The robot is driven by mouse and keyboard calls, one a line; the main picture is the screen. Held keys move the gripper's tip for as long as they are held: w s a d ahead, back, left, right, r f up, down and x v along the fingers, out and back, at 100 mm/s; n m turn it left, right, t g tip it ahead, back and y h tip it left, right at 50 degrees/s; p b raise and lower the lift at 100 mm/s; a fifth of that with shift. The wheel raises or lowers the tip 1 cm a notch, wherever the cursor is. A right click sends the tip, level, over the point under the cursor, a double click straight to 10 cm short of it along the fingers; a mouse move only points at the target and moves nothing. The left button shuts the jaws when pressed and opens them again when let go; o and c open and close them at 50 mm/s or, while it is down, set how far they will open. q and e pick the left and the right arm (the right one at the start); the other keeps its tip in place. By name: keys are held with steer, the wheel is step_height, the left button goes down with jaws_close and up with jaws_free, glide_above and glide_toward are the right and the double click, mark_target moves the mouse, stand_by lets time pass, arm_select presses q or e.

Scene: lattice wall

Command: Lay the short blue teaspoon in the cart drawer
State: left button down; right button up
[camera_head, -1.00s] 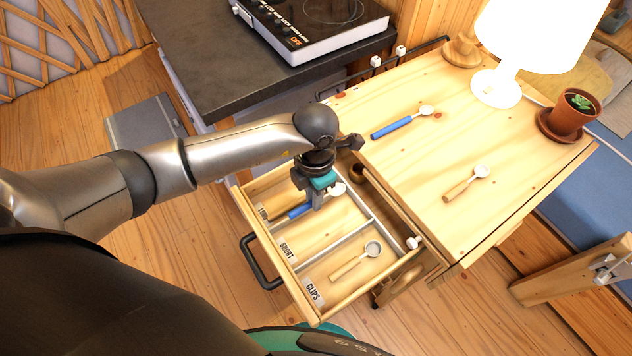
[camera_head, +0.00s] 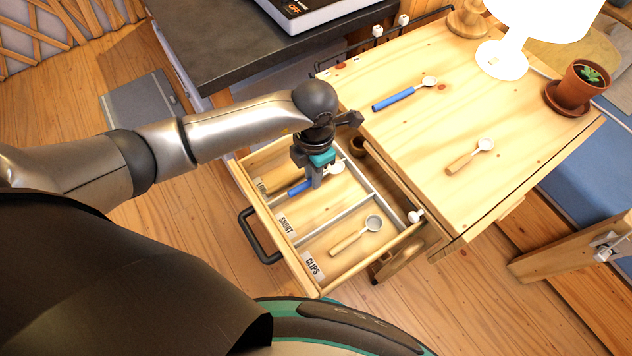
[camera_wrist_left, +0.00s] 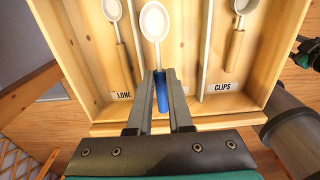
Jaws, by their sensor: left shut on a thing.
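My left gripper (camera_head: 316,184) is inside the open cart drawer (camera_head: 304,278), shut on the blue handle of a teaspoon (camera_head: 296,191). In the left wrist view the fingers (camera_wrist_left: 160,82) pinch the handle, and the spoon's white bowl (camera_wrist_left: 154,22) points away from the gripper. The spoon is over the drawer's middle part, close to the divider beside the LONG compartment. I cannot tell whether it touches the drawer floor. The SHORT label (camera_head: 286,225) shows in the head view.
A wooden-handled spoon (camera_head: 350,241) lies in the CLIPS compartment; another (camera_wrist_left: 118,30) lies in LONG. On the cart top (camera_head: 430,140) lie a second blue-handled spoon (camera_head: 394,98) and a wooden one (camera_head: 463,162), near a lamp (camera_head: 500,60) and potted plant (camera_head: 575,88).

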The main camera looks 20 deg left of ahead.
mark_target(313, 198)
arm_select(q)
steer(key=shift+f+b, duration=2.75)
steer(key=shift+f, duration=0.65)
steer(key=shift+f+b, duration=0.5)
steer(key=shift+f, duration=0.1)
steer(key=c, duration=0.8)
jaws_free()
steer(key=shift+o, duration=0.5)
